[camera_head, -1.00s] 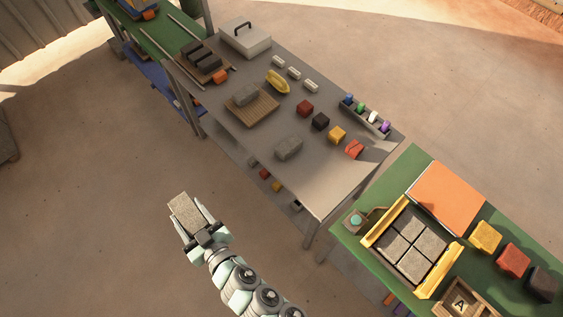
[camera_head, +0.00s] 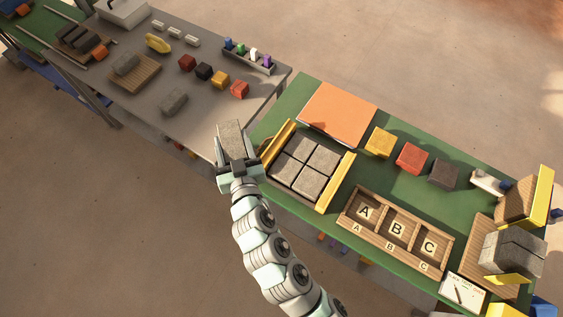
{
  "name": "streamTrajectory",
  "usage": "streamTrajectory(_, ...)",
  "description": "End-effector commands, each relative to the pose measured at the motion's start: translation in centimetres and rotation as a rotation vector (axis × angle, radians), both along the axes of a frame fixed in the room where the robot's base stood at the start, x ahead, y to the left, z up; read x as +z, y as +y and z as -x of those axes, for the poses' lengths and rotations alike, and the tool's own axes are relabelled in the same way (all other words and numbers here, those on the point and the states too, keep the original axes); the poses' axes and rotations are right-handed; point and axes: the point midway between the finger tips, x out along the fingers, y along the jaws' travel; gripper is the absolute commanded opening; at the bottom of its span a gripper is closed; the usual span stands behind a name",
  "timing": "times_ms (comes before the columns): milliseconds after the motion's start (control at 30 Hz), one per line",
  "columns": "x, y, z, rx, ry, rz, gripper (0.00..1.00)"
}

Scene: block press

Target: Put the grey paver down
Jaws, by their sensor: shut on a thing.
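The gripper and paver appear over the gap between the grey table and the green bench, left of the press bed. I cannot tell their height. In the press bed, several grey pavers (camera_head: 303,163) lie in a square between two yellow rails (camera_head: 335,182).
The green bench (camera_head: 285,105) holds an orange plate (camera_head: 338,113), coloured blocks (camera_head: 411,158), a wooden tray (camera_head: 396,228) marked A, B, C, and a grey stack (camera_head: 512,253) at right. The grey table (camera_head: 205,128) holds a grey stone (camera_head: 173,101) and small blocks.

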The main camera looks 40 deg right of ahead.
Motion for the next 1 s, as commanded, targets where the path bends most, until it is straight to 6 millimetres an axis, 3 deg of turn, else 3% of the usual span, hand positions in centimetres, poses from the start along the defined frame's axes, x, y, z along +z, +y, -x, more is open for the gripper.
streamTrajectory(33, -1.6, -2.2, -0.2, -0.047, -0.013, 0.002, 0.00)
streamTrajectory(200, -3.3, -9.1, 0.2, -0.188, -0.012, -0.002, 0.00)
streamTrajectory(500, -5.7, -19.0, 3.1, -0.387, 0.007, 0.000, 0.00)
streamTrajectory(700, -6.3, -22.2, 4.7, -0.451, 0.023, 0.002, 0.00)
streamTrajectory(867, -7.2, -22.9, 5.2, -0.466, 0.032, 0.001, 0.00)
streamTrajectory(1000, -9.9, -22.8, 5.2, -0.467, 0.035, 0.000, 0.00)
